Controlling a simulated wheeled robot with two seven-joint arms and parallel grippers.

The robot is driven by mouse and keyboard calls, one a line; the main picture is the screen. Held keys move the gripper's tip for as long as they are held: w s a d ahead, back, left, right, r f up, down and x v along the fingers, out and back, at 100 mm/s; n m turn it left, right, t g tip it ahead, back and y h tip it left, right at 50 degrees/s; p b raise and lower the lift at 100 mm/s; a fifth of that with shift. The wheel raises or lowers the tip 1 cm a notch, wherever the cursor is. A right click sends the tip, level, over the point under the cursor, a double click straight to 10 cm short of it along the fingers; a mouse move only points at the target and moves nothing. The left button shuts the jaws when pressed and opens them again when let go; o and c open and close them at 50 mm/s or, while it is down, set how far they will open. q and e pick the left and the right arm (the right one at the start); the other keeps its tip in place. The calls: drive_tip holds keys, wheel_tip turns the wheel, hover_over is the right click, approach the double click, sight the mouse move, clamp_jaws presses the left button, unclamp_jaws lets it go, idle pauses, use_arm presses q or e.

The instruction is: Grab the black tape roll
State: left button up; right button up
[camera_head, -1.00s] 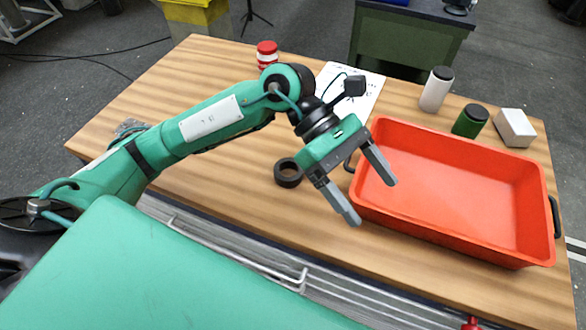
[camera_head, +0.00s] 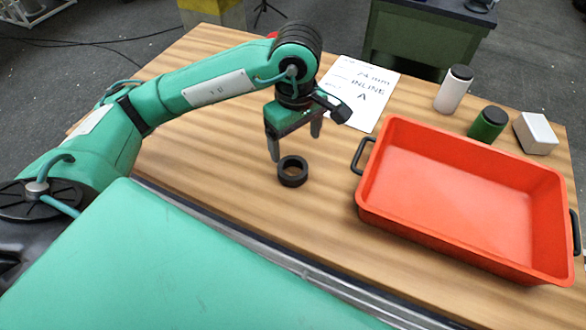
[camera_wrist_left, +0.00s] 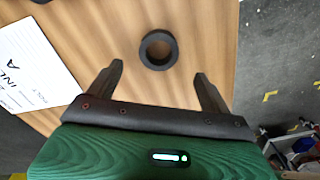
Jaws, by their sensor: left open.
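The black tape roll (camera_head: 293,180) lies flat on the wooden table, left of the red tray; its hole shows. In the left wrist view the tape roll (camera_wrist_left: 146,54) lies ahead of the fingertips, between their lines. My left gripper (camera_head: 296,146) points down just behind the roll, its fingers spread. In the left wrist view the left gripper (camera_wrist_left: 159,70) is open with nothing between its fingers. It looks apart from the roll; its exact height is hard to tell. My right gripper is not in view.
The red tray (camera_head: 368,207) with black handles fills the table's right side. A printed sheet (camera_head: 352,100) lies behind my gripper. A white bottle (camera_head: 452,92), a green jar (camera_head: 487,126) and a white box (camera_head: 535,135) stand at the back right. The table around the roll is clear.

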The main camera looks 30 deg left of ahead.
use_arm(q)
hover_over(295, 174)
wheel_tip(295, 174, down, 4)
drive_tip(key=shift+f+p, duration=0.15)
drive_tip(key=shift+p, duration=0.3)
drive_tip(key=shift+f+p, duration=0.4)
wheel_tip(295, 174, down, 3)
drive_tip(key=shift+p, duration=0.9)
drive_tip(key=shift+f, duration=0.7)
drive_tip(key=c, duration=0.9)
drive_tip(key=shift+w+r, duration=0.1)
drive_tip(key=shift+r, duration=0.05)
